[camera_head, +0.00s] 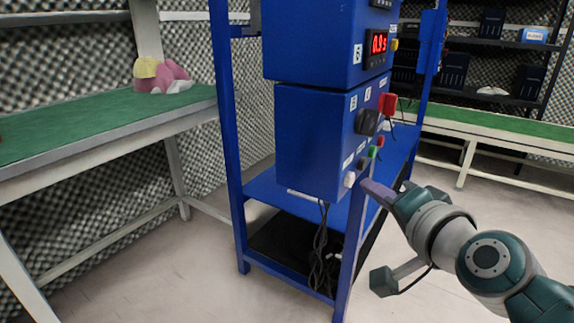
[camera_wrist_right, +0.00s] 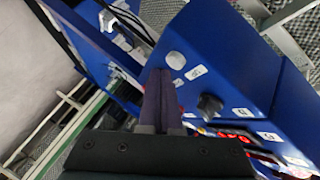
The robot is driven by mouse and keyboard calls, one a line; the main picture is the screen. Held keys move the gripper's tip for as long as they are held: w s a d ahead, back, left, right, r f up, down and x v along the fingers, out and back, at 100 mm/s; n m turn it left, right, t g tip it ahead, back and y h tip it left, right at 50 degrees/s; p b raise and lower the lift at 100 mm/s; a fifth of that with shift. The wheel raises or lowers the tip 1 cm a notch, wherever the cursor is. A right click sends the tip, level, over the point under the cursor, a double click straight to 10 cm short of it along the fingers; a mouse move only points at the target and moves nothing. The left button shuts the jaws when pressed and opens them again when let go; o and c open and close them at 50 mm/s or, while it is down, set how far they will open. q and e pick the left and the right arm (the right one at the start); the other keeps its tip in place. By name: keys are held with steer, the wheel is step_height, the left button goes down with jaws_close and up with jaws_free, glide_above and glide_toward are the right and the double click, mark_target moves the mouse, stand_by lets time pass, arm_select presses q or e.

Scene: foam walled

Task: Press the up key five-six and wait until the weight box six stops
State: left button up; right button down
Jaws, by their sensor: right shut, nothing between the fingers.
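My right gripper (camera_head: 368,188) is shut and empty, its fingers pointing at the lower front of a blue control box (camera_head: 310,145). In the right wrist view the closed dark fingers (camera_wrist_right: 160,78) end just beside a round white button (camera_wrist_right: 176,60); I cannot tell whether they touch it. That white button (camera_head: 349,179) is lowest on the panel, with green and red buttons above it. A small label (camera_wrist_right: 196,72) sits beside it, too small to read surely. I cannot make out which thing is weight box six. My left gripper is out of view.
An upper blue box (camera_head: 318,45) carries a lit red display (camera_head: 379,43). Both boxes sit in a blue metal frame (camera_head: 228,130). A green-topped bench (camera_head: 90,130) stands at the left, another (camera_head: 490,130) behind at the right. Cables (camera_head: 320,250) hang below the lower box.

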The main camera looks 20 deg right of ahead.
steer(key=shift+d, duration=0.1)
steer(key=s+d, duration=0.1)
steer(key=s, duration=0.1)
steer(key=s+d, duration=0.1)
steer(key=d, duration=0.1)
steer(key=shift+s, duration=0.4)
stand_by(0.3)
steer(key=s+a+r+n+g+y+p, duration=0.5)
steer(key=s+a+r+n+p, duration=0.55)
steer(key=r+p, duration=0.55)
steer(key=s+r+n+g+h+p, duration=0.4)
steer(key=s+r+g+p, duration=0.3)
steer(key=s+r+p, duration=0.8)
step_height(320, 180, up, 34)
steer(key=p, duration=3.7)
steer(key=shift+w+d, duration=0.15)
steer(key=shift+w, duration=0.25)
